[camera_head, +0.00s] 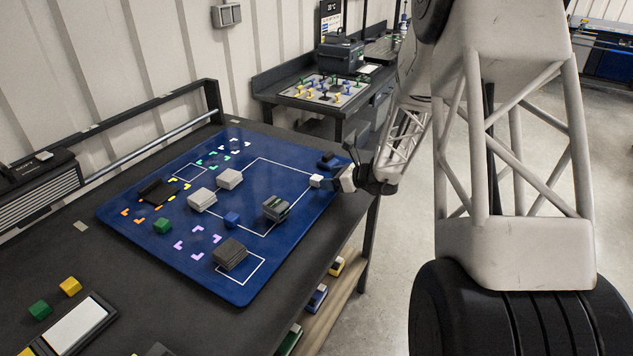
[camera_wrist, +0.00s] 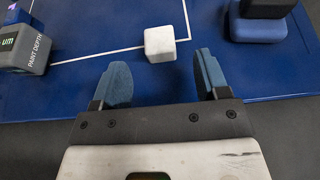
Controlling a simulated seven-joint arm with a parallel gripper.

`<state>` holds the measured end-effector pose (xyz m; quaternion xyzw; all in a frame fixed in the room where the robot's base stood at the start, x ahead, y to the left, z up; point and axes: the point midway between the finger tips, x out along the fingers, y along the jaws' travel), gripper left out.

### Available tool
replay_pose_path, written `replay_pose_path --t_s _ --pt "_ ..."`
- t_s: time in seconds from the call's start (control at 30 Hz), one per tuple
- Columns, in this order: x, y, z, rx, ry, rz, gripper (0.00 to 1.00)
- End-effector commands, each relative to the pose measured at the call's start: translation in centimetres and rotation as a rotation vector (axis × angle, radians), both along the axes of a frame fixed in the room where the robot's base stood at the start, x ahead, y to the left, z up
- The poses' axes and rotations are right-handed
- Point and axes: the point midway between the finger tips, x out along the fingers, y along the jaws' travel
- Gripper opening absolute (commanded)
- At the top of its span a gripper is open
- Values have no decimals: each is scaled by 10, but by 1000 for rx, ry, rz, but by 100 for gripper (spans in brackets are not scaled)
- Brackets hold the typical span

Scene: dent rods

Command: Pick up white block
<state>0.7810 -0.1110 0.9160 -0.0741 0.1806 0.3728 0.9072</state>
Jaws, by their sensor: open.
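The white block (camera_wrist: 160,44) is a small cube on the blue mat, beside a white printed line, in the wrist view. In the head view the white block (camera_head: 316,181) sits near the mat's right edge. My gripper (camera_wrist: 163,72) is open and empty, its two blue-grey fingers spread wide. The block lies just beyond the fingertips, roughly centred between them and apart from both. In the head view my gripper (camera_head: 334,178) is at the right edge of the mat, close beside the block, partly hidden by its own wrist.
A grey paint depth gauge (camera_wrist: 22,48) stands left of the block. A black and blue object (camera_wrist: 264,22) stands to the right. The blue mat (camera_head: 190,262) also holds light grey blocks (camera_head: 229,179), a blue cube (camera_head: 232,219) and a green cube (camera_head: 162,226).

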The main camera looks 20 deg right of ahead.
Motion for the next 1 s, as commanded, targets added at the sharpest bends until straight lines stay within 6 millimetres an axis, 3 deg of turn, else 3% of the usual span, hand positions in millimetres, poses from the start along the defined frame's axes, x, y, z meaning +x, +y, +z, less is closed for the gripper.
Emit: replay_pose_path --t_s 0.4,1.0 --pt "26 26 -14 0 -1 1 68" --pt "27 27 -14 0 0 0 67"
